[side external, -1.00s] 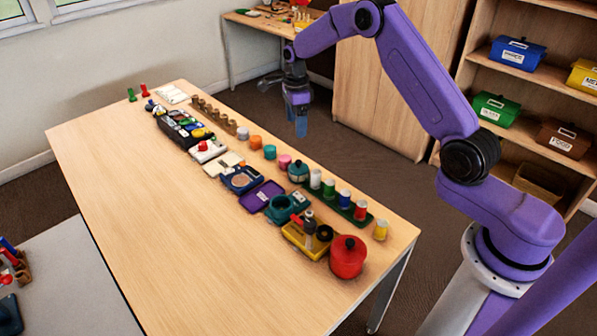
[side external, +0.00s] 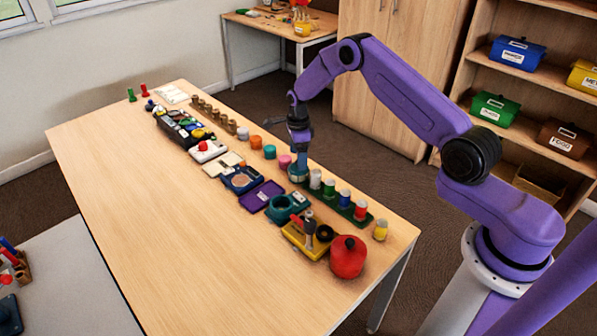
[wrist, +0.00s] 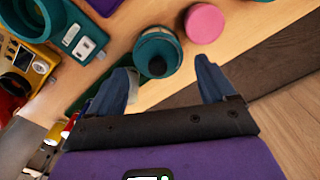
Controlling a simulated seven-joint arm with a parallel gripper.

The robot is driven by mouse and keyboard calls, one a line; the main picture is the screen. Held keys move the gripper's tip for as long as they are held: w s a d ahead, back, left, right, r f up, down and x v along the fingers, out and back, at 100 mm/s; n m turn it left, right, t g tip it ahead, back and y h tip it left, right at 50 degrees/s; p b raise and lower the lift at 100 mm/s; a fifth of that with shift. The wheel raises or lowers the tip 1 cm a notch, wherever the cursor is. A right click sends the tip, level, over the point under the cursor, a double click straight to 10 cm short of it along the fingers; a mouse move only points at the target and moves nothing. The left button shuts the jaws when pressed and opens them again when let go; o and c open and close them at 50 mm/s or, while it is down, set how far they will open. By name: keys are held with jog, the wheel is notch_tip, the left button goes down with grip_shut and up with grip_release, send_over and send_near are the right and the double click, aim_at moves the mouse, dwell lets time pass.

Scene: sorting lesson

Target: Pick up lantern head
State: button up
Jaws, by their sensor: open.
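The teal round piece with a dark top knob, which I take for the lantern head (wrist: 157,52), stands on the table near its right edge. In the wrist view it lies just ahead of and between my fingertips, with a gap on either side. My gripper (wrist: 166,70) is open with nothing held. In the side view my gripper (side external: 299,166) is low over that spot and covers most of the piece. A teal base with a round ring (side external: 281,208) lies nearby, toward the front.
A pink round piece (wrist: 205,23) sits close beside the teal piece. A green rack (side external: 333,201) with several coloured cylinders, a purple tray (side external: 261,196) and a red pot (side external: 348,257) are nearby.

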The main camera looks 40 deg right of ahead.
jog(key=shift+s+d+f, duration=0.1)
jog(key=shift+s+f, duration=0.05)
jog(key=shift+f, duration=1.2)
jog(key=shift+s+d+f, duration=0.1)
jog(key=shift+f, duration=1.2)
jog(key=c, duration=0.8)
